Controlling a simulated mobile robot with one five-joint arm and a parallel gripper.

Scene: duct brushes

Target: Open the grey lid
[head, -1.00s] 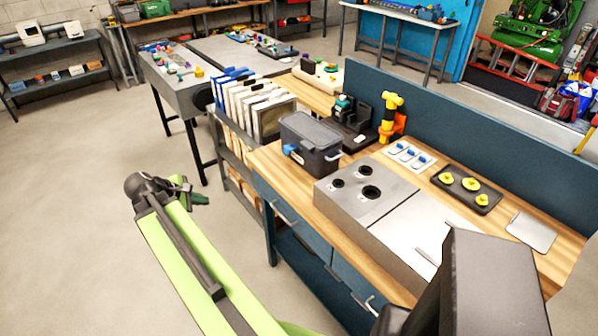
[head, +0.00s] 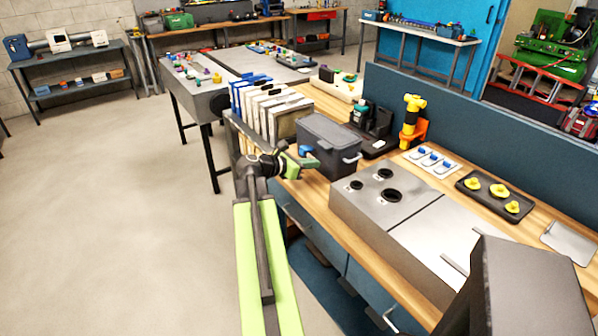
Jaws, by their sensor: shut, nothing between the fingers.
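The lid is down on the box. A blue latch (head: 305,150) shows on the box's left side, and a light handle is on its right side. My gripper (head: 309,162) is shut and empty, level in the picture with the blue latch. It covers part of the box's lower left; I cannot tell whether it touches the box.
A grey metal housing (head: 360,208) with three round holes and a flat panel with a handle (head: 455,264) fills the bench front. Behind are a yellow-orange tool (head: 412,115), a blue-knobbed white plate (head: 432,161) and a black tray with yellow knobs (head: 475,188). Upright panels (head: 262,112) stand left.

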